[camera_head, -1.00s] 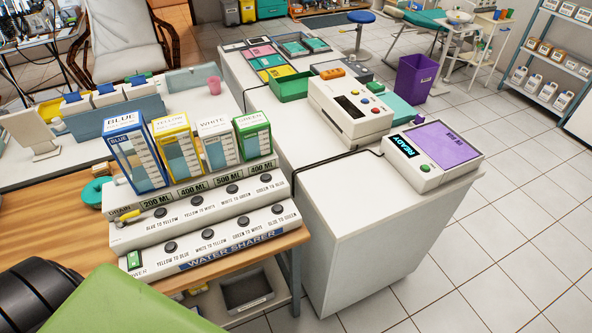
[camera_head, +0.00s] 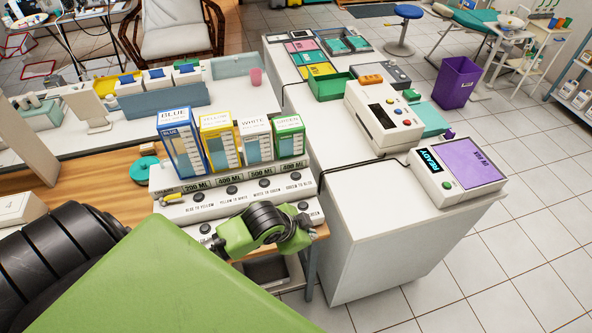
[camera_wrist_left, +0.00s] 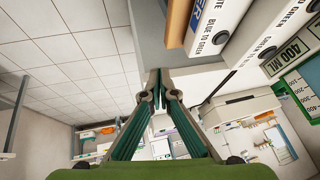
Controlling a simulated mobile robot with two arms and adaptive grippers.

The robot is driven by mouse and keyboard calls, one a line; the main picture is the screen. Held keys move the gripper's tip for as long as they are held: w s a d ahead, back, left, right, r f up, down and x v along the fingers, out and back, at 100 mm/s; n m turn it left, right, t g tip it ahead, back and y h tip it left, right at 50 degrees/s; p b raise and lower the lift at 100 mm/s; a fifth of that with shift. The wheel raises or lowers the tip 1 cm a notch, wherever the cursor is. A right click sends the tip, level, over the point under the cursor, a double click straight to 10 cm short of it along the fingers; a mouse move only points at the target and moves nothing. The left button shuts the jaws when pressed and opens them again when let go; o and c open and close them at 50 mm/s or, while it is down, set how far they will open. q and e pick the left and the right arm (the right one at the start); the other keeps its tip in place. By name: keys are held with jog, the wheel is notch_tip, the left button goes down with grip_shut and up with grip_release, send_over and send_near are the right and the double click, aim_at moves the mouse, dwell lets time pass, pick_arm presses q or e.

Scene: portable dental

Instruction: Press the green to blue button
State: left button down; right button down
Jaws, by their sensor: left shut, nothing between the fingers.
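The white water sharer (camera_head: 230,208) stands on the wooden table with two rows of black buttons. The green to blue button (camera_head: 296,176) is at the right end of its upper row, below the green container (camera_head: 288,138). It also shows in the left wrist view (camera_wrist_left: 268,52), where its label is only partly readable. The blue to green button (camera_wrist_left: 220,38) is on the lower row beside it. My left gripper (camera_wrist_left: 163,82) is shut and empty. It is in front of the sharer's right end, apart from the button, and its arm covers part of the lower row.
Blue (camera_head: 183,142), yellow (camera_head: 219,139) and white (camera_head: 255,142) containers stand on the sharer beside the green one. A white cabinet (camera_head: 385,238) stands close at the right, carrying a device reading READY (camera_head: 455,185). Tiled floor is open further right.

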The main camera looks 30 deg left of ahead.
pick_arm(q)
jog(key=w+a+r+m+t, duration=0.2)
jog(key=w+a+r, duration=0.2)
jog(key=w+a, duration=0.55)
notch_tip(320, 180, up, 5)
jog(key=t, duration=0.1)
send_over(295, 176)
jog(key=shift+f+m+y, duration=0.15)
jog(key=shift+m+y, duration=0.15)
jog(key=shift+m, duration=0.1)
pick_arm(e)
jog(key=shift+w+a+r, duration=0.15)
jog(key=shift+a+r, duration=0.1)
jog(key=shift+a, duration=0.05)
pick_arm(q)
jog(key=shift+s+f, duration=0.1)
jog(key=shift+f, duration=0.05)
pick_arm(e)
jog(key=shift+f, duration=0.15)
